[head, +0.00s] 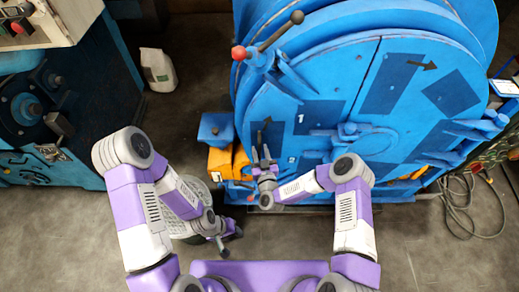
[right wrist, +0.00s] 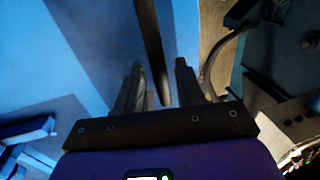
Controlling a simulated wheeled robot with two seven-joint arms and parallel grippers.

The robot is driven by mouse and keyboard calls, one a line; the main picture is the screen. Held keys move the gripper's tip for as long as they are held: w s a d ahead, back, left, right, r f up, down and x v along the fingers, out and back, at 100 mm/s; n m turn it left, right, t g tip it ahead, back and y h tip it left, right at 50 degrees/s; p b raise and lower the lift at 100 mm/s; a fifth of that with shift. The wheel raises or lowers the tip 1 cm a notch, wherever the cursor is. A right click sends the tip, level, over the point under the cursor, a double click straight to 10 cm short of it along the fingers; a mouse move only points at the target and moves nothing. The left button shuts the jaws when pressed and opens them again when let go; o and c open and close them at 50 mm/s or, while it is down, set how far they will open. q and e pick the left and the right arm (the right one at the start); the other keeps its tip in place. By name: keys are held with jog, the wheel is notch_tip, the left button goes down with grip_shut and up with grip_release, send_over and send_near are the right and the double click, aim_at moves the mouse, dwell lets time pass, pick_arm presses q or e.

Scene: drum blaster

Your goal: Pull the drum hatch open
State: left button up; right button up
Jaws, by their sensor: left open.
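The large blue drum (head: 400,25) fills the upper right of the head view. Its round hatch (head: 340,90) faces me and looks closed, with dark patches and arrows on it. My right gripper (head: 262,155) is at the hatch's lower left. In the right wrist view its fingers (right wrist: 160,85) are apart, with a dark bar (right wrist: 151,40) between them and gaps on both sides. Contact is not visible. My left gripper (head: 222,243) is low, open and away from the hatch.
A blue machine (head: 60,120) stands at the left. A white jug (head: 158,70) is on the floor beside it. Orange blocks (head: 222,162) are at the drum's lower left. Cables (head: 465,205) lie on the floor at right. A round grey grate (head: 195,200) is behind my left arm.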

jog(key=shift+w+a, duration=0.15)
jog(key=shift+w, duration=0.6)
grip_shut()
jog(key=shift+s, duration=0.15)
